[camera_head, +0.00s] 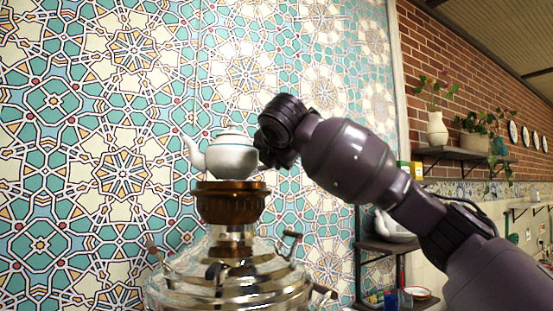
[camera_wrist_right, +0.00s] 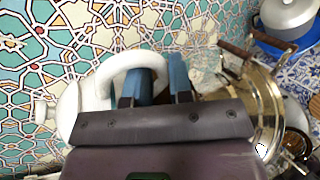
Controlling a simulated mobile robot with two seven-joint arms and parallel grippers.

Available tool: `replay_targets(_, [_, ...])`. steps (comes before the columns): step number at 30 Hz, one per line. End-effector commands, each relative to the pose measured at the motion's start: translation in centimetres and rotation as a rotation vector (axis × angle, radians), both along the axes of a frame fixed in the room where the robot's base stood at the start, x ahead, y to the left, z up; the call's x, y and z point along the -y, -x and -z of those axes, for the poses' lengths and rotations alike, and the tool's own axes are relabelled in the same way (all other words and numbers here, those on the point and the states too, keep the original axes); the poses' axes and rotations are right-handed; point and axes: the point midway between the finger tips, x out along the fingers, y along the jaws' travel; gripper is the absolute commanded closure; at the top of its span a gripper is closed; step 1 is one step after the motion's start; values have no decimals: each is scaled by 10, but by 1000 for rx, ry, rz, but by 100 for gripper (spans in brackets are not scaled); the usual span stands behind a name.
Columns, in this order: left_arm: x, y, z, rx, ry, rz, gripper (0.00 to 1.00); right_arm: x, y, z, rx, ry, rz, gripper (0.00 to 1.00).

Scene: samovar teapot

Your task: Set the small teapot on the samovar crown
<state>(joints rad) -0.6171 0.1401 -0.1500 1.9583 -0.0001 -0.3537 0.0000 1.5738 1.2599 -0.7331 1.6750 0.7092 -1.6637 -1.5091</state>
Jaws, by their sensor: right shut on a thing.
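The small white teapot (camera_head: 232,158) is upright over the samovar crown (camera_head: 231,202), a brown ribbed cup. Its base is at or just above the crown's rim; I cannot tell whether they touch. The spout points left. My right gripper (camera_head: 272,158) reaches in from the right and is shut on the teapot's handle. In the wrist view its blue fingers (camera_wrist_right: 163,82) are at the white handle loop (camera_wrist_right: 108,70), with the teapot's lid (camera_wrist_right: 68,110) to the left. The shiny samovar (camera_head: 232,275) stands below the crown. My left gripper is out of view.
A patterned tile wall (camera_head: 110,130) stands behind. Shelves with plants (camera_head: 475,140) and a dark rack (camera_head: 385,248) are at the right. A grey lidded pot (camera_wrist_right: 288,16) shows in the wrist view. The space left of the teapot is free.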

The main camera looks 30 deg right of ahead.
Motion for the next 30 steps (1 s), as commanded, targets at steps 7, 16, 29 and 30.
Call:
replay_targets(7, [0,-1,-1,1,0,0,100,0,1,-2,4,-1,1,100])
replay_targets(16, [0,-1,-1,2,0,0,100,0,0,-1,2,-1,0,50])
replay_targets(29, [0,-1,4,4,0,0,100,-8,15,-5,2,1,-1,50])
replay_targets(30, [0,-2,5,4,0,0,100,-12,20,-7,3,1,-1,50])
